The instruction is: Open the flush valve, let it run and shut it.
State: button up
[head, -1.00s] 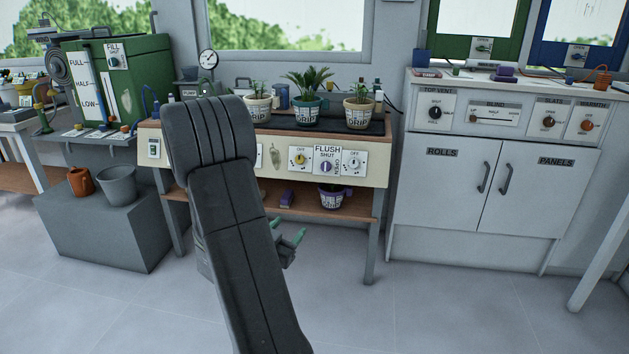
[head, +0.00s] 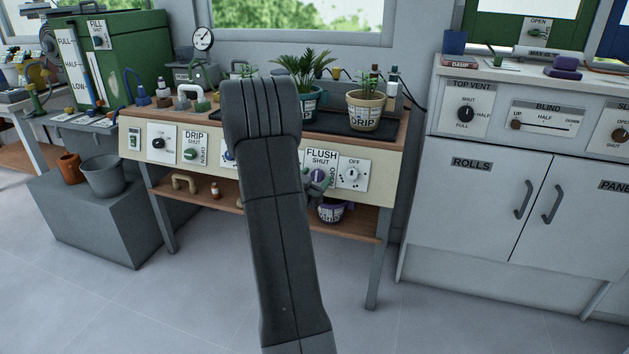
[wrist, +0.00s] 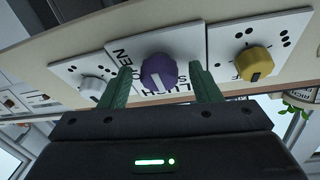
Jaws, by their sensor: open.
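The flush valve is a purple knob (wrist: 158,72) on a white plate with FLUSH and SHUT above it and OPEN at its side. The plate (head: 321,156) shows in the head view, where my gripper (head: 318,182) covers most of the knob. In the wrist view, which is upside down, my gripper (wrist: 161,76) is open. Its green fingers stand one on each side of the knob, with a gap visible. The knob's white mark points toward the FLUSH and SHUT lettering. Whether a finger touches the knob I cannot tell.
A yellow knob (wrist: 254,63) and a white knob (wrist: 92,88) flank the flush plate closely. A white cabinet (head: 484,190) stands to the right.

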jog(key=shift+c, duration=0.5)
jog(key=c, duration=0.9)
jog(key=shift+m, duration=0.5)
jog(key=m+g, duration=0.1)
jog(key=m, duration=0.1)
jog(key=m+h, duration=0.1)
jog(key=m, duration=0.1)
jog(key=shift+a+r+g+h+p, duration=0.1)
jog(key=shift+r+g+h+p, duration=0.05)
jog(key=shift+g+h+p, duration=0.2)
jog(key=m+g+p, duration=0.1)
jog(key=m, duration=0.1)
jog(key=m+g+p, duration=0.1)
jog(key=m, duration=0.2)
jog(key=shift+w+r+m, duration=0.1)
jog(key=shift+r+m, duration=0.05)
jog(key=shift+m, duration=0.15)
jog(key=m+g+p, duration=0.1)
jog(key=m, duration=0.1)
jog(key=m+g+p, duration=0.1)
jog(key=m+p, duration=0.1)
jog(key=m, duration=0.1)
jog(key=shift+r+m, duration=0.15)
jog(key=shift+m, duration=0.15)
jog(key=shift+m+g+y+p, duration=0.4)
jog(key=shift+m+p, duration=0.7)
jog(key=shift+m, duration=0.6)
